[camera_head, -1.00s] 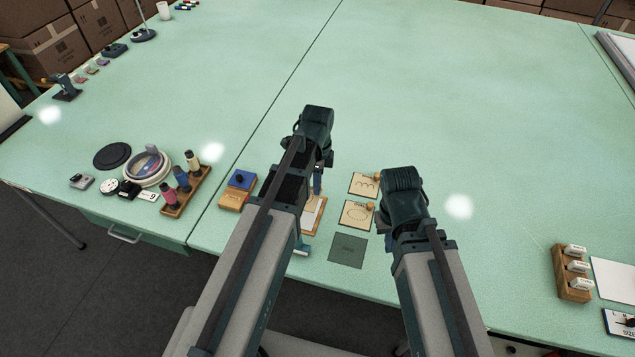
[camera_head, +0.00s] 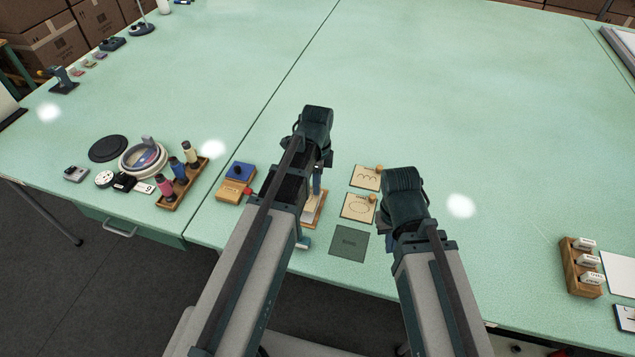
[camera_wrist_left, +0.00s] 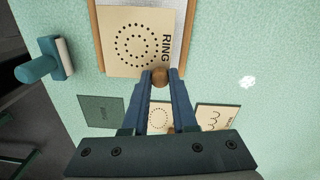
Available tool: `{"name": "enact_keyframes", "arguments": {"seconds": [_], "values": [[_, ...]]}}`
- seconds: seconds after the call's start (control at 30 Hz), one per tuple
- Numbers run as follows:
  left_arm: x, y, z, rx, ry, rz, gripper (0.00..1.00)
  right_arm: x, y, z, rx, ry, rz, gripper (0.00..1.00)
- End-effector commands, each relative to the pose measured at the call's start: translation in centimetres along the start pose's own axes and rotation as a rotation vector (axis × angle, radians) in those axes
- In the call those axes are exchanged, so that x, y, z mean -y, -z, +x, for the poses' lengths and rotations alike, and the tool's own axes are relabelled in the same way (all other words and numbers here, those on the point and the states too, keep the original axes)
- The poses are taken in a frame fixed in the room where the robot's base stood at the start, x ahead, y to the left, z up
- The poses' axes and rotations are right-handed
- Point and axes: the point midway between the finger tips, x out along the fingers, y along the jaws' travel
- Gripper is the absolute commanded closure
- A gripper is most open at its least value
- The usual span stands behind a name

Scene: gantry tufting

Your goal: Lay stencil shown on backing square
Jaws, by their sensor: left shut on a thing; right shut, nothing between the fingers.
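My left gripper (camera_wrist_left: 160,78) is shut on the round wooden knob of a cream stencil (camera_wrist_left: 135,42) marked RING with a dotted ring. In the left wrist view the stencil overlaps a pale backing square (camera_wrist_left: 180,25) in a wooden frame (camera_wrist_left: 184,45). I cannot tell whether it touches the backing. In the head view my left arm hides the stencil and most of the frame (camera_head: 317,210). My right gripper (camera_head: 383,226) is shut and empty, its fingers mostly hidden, beside the cards.
A second ring card (camera_head: 356,208), a wave card (camera_head: 362,178) and a dark green square (camera_head: 349,243) lie right of the frame. A blue-topped wooden block (camera_head: 238,174) and a spool rack (camera_head: 184,185) stand left. The table beyond the arms is clear.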

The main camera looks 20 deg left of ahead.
Motion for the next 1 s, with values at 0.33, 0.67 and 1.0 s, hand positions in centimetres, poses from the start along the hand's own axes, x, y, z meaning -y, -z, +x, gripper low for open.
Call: {"name": "enact_keyframes", "arguments": {"seconds": [0.33,0.67,1.0], "values": [[0.2,-0.9,2.2,0.000,0.000,-0.001,1.00,0.2,0.1,2.2,0.000,0.000,0.000,1.00],[0.3,-1.7,2.8,0.000,0.000,0.000,1.00,0.3,0.2,2.8,0.000,0.000,0.000,1.00],[0.3,-1.7,2.7,0.000,0.000,0.000,0.49,0.3,0.2,2.7,0.000,0.000,0.000,1.00]]}}
